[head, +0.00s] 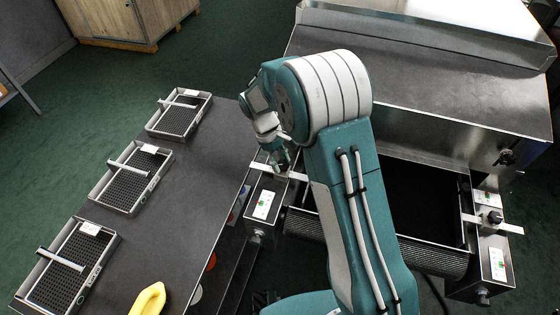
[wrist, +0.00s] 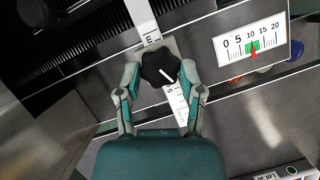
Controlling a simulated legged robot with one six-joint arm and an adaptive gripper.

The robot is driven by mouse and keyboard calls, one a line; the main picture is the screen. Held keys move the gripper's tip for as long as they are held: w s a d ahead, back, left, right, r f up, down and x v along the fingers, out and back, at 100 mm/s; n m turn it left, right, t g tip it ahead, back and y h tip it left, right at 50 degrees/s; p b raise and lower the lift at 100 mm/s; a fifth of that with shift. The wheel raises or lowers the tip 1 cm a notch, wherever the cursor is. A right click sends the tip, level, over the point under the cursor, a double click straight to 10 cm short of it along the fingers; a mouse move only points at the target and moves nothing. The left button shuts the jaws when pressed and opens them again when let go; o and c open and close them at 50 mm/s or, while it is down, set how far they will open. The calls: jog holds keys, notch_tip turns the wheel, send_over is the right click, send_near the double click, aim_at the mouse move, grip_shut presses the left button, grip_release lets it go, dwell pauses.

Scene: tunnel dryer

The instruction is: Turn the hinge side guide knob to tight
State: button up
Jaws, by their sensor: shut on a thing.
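A black lobed knob (wrist: 160,66) with a white line on its top sits on a metal block in the wrist view. My gripper (wrist: 161,73) is shut on it, one finger on each side. A white scale strip (wrist: 177,103) runs beneath the knob, its lettering partly covered. A gauge plate (wrist: 251,43) marked 0 to 20 has a red pointer near 10, against a green band. In the head view my gripper (head: 281,163) is at the left guide bracket (head: 262,203), and it hides the knob there. I cannot tell the knob's tightness.
A second black knob (head: 494,217) sits on the right bracket (head: 497,264), across the dark dryer opening (head: 425,200). The table (head: 190,215) at left carries several mesh trays (head: 130,178) and a yellow object (head: 148,299). The metal dryer housing (head: 420,75) rises behind my arm.

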jog(key=m, duration=0.2)
jog(key=m+g+y, duration=0.1)
jog(key=m, duration=0.1)
jog(key=shift+d+f+m+y, duration=0.1)
jog(key=shift+m+y, duration=0.2)
jog(key=shift+m, duration=0.1)
dwell(0.5)
jog(key=o, duration=1.2)
jog(key=shift+c, duration=0.2)
jog(key=shift+w, duration=0.1)
jog(key=v, duration=1.2)
jog(key=shift+w, duration=0.1)
